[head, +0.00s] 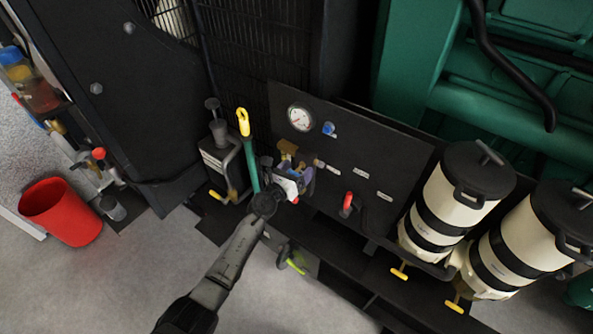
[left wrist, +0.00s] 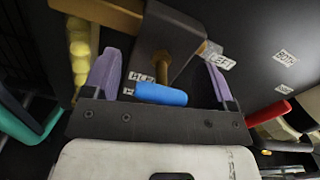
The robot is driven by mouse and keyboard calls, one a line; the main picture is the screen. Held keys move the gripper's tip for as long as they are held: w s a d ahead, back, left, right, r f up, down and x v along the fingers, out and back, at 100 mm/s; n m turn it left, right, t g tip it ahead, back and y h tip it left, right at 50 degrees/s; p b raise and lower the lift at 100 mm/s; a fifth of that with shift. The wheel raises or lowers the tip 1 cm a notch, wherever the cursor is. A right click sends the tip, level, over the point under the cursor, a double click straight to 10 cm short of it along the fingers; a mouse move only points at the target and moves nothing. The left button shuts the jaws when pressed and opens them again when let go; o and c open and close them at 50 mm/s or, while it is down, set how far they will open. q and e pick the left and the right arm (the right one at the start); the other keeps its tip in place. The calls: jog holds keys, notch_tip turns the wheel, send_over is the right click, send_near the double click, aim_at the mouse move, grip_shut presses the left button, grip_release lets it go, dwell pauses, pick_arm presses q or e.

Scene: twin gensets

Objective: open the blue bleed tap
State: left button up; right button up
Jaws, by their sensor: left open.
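A blue tap handle (left wrist: 160,94) lies crosswise under a brass stem (left wrist: 162,68) in the left wrist view, below a dark bracket with brass parts (left wrist: 165,38). My left gripper (left wrist: 163,72) is open, with one purple finger on each side of the handle. No grip on the handle shows. In the head view my left gripper (head: 294,172) is in front of the black panel (head: 400,150), by the brass fitting (head: 287,148); the handle there is mostly hidden. A separate small blue knob (head: 329,128) sits right of the gauge (head: 300,118). My right gripper is not in view.
A red lever (head: 347,203) sits on the panel, right of my gripper. A yellow-topped green handle (head: 246,140) stands close to its left. Cream filter canisters (head: 433,217) stand at the right. A red bucket (head: 62,212) is at the far left.

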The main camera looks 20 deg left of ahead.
pick_arm(q)
jog(key=c, duration=0.8)
